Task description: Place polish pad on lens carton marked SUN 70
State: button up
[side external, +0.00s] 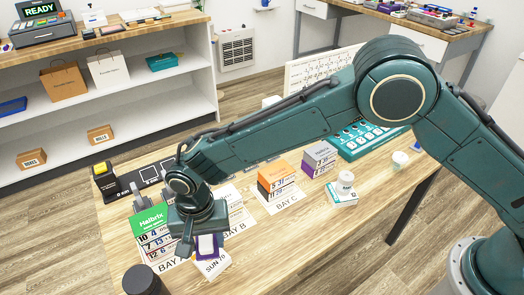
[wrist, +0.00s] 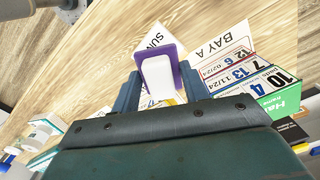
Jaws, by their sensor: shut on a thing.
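My gripper (side external: 205,244) is low over the front left of the table, its jaws shut on the polish pad (side external: 207,246). In the wrist view the polish pad (wrist: 157,76) is a white block with a purple edge, between the two fingers (wrist: 160,88). I cannot tell whether pad and carton touch.
A green-topped Halbrix carton stack (side external: 150,222) stands close left of my gripper, by the BAY A sheet (wrist: 222,45). A dark round container (side external: 143,280) is at the front edge. Orange (side external: 276,174) and purple-grey (side external: 320,155) carton stacks stand farther back. Bare wood lies right of the SUN 70 carton.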

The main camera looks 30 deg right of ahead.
aim_at(208, 249)
jog(key=shift+f, duration=2.15)
jog(key=o, duration=1)
jog(key=shift+f, duration=0.1)
jog(key=shift+c, duration=0.2)
jog(key=shift+r, duration=6.15)
